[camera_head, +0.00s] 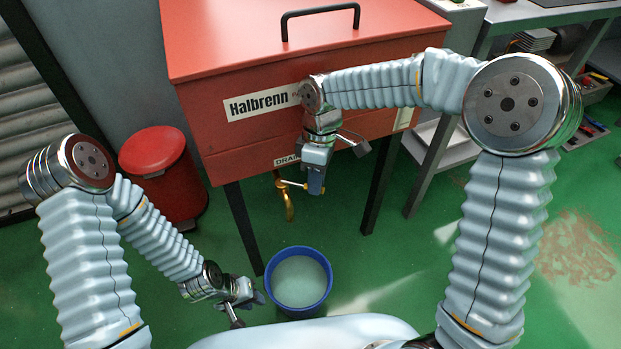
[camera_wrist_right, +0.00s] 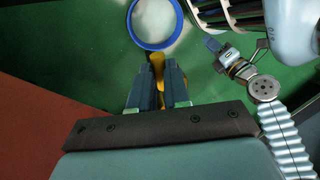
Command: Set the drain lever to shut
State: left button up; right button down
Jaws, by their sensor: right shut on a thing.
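The red tank labelled Halbrenn (camera_head: 370,115) has a brass drain tap (camera_head: 289,205) under its front, with its spout pointing down. The brass drain lever (camera_head: 293,183) reaches out to the right of the tap, roughly level in the head view. My right gripper (camera_head: 316,187) points down and is shut on the lever's outer end. In the right wrist view, my right gripper's fingers (camera_wrist_right: 158,88) flank the brass, hiding part of it. My left gripper (camera_head: 254,293) hangs low, left of the blue bucket (camera_head: 328,290); its jaw gap is unclear.
The blue bucket stands on the green floor below the tap, with pale contents. A red lidded bin (camera_head: 155,150) stands left of the tank. The tank's dark legs (camera_head: 378,185) flank the tap. A grey bench (camera_head: 440,155) stands on the right.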

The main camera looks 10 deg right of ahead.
jog(key=shift+w, duration=0.15)
dwell(0.3)
jog(key=c, duration=1.1)
grip_release()
jog(key=s+a+r, duration=0.2)
jog(key=s+r, duration=1.1)
jog(key=s, duration=0.1)
jog(key=shift+a+b, duration=0.2)
jog(key=shift+b, duration=0.25)
jog(key=shift+w, duration=0.1)
